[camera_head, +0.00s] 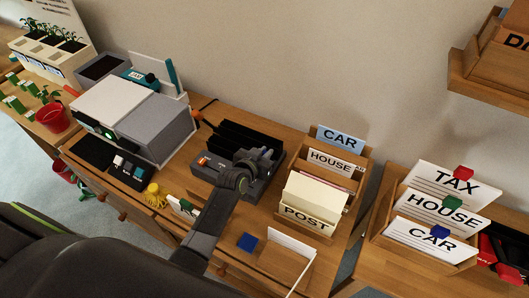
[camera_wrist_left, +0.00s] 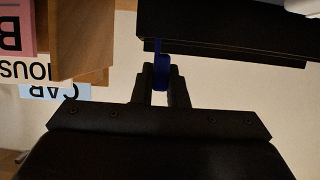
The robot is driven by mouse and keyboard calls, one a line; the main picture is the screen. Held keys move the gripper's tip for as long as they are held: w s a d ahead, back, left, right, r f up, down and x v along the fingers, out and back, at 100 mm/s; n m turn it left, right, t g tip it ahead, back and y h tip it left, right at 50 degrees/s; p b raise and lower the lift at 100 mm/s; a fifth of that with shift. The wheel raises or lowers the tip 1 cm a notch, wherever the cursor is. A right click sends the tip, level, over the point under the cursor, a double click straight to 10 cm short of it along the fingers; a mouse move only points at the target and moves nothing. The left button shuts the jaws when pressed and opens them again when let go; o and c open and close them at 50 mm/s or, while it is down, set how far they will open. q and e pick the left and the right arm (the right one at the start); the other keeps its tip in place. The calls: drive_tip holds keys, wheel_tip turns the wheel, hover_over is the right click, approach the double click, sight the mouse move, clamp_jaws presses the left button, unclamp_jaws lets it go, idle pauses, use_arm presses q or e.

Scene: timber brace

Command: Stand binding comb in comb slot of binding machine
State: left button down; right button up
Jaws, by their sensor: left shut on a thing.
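The binding machine (camera_head: 208,172) is a grey unit with upright black plates, standing on the desk in the middle of the head view. My left gripper (camera_head: 265,153) reaches over its right part. In the left wrist view my left gripper (camera_wrist_left: 162,75) is shut on a narrow blue piece, which looks like the binding comb (camera_wrist_left: 162,64). A dark edge, likely the machine (camera_wrist_left: 225,42), lies just beyond the fingertips. The comb is not clear in the head view, and I cannot tell whether it is in the slot. My right gripper is not in view.
A file box with CAR, HOUSE and POST cards (camera_head: 308,220) stands close right of the machine. A grey and white machine (camera_head: 150,125) stands to the left. A blue square (camera_head: 248,242) and a light tray (camera_head: 285,262) lie in front.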

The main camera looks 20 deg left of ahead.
use_arm(q)
drive_tip(key=c, duration=0.9)
unclamp_jaws()
drive_tip(key=shift+f, duration=0.1)
wheel_tip(320, 180, up, 8)
drive_tip(key=p, duration=0.7)
drive_tip(key=shift+p, duration=0.4)
